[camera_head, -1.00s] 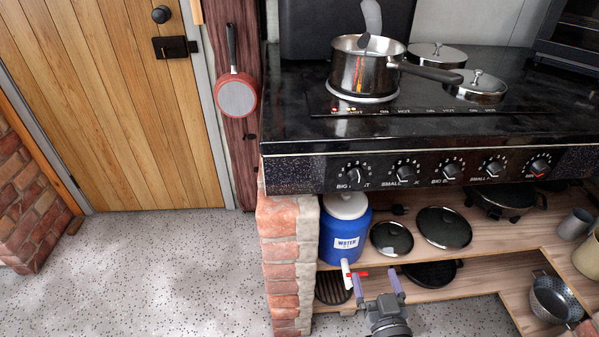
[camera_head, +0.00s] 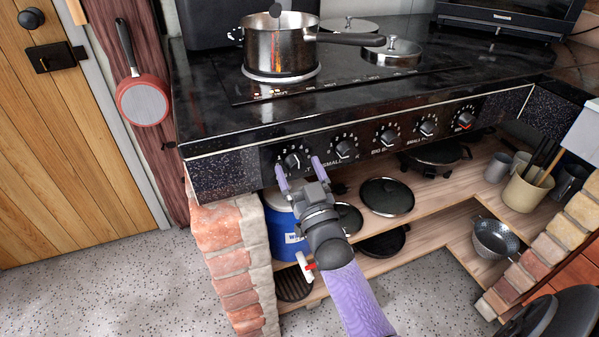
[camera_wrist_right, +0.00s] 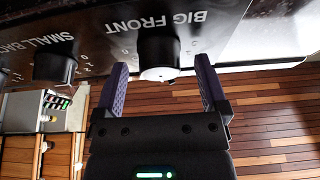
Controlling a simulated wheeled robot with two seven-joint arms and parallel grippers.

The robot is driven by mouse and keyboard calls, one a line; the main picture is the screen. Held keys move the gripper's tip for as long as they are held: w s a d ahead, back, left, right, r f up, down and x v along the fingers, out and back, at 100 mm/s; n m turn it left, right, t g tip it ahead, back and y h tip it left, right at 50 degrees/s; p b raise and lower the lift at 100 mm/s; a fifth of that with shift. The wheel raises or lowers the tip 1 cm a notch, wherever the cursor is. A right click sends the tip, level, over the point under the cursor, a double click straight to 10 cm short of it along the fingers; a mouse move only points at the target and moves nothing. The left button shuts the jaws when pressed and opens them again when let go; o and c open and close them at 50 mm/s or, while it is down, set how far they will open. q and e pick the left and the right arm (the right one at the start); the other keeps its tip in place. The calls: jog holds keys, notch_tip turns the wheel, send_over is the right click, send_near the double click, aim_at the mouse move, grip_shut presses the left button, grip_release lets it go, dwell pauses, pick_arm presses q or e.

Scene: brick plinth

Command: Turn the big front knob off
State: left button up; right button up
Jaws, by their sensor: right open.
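The big front knob (camera_head: 293,160) is the leftmost black knob on the stove's front panel, with numbers around it. In the right wrist view the knob (camera_wrist_right: 158,52) sits under the label "BIG FRONT", which appears upside down. My right gripper (camera_head: 298,165) is open, with its two purple fingers pointing at the panel. In the wrist view the fingertips (camera_wrist_right: 160,65) lie on either side of the knob, with gaps, and do not appear to touch it. A steel saucepan (camera_head: 280,50) stands on the hob above. My left gripper is not in view.
The small back knob (camera_head: 345,149) is close to the right of the big front knob, with further knobs beyond it. Below the panel are a blue water container (camera_head: 283,235), a brick pillar (camera_head: 232,262) and a wooden shelf (camera_head: 425,205) with lids and pans.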

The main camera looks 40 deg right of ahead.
jog(key=c, duration=1.2)
grip_shut()
